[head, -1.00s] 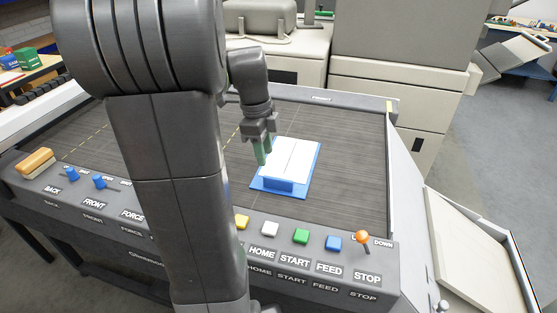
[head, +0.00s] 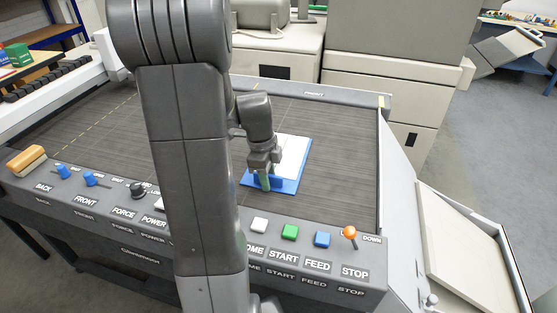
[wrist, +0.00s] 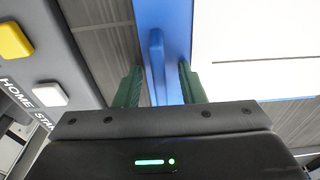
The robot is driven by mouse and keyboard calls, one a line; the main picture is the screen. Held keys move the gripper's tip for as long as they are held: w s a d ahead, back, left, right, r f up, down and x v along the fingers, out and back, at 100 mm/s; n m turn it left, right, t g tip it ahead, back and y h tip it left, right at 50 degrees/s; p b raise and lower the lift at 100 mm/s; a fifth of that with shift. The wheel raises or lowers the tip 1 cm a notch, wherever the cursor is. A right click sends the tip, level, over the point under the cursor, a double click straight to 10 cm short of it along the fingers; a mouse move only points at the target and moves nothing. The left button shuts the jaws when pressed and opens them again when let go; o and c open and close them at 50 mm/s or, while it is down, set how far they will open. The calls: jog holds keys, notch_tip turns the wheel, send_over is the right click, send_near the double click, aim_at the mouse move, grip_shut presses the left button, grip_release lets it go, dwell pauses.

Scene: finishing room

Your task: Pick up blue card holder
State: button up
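The blue card holder (head: 287,183) lies flat on the dark machine bed, with a white card (head: 294,153) on it. In the wrist view its blue base (wrist: 182,22) carries a raised blue ridge (wrist: 157,62), and the white card (wrist: 255,50) lies to the right. My gripper (head: 265,181) is down at the holder's near edge. In the wrist view my gripper (wrist: 160,88) is open, its two green fingers on either side of the raised ridge, with gaps visible beside it. Whether the fingertips touch the base is unclear.
A control panel with white (head: 259,225), green (head: 290,232) and blue (head: 323,239) buttons and an orange-knobbed lever (head: 349,233) runs along the near edge. The dark bed (head: 345,150) is clear right of the holder. A tilted tray (head: 465,240) stands at right.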

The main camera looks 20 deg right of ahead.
dwell(0.3)
grip_shut()
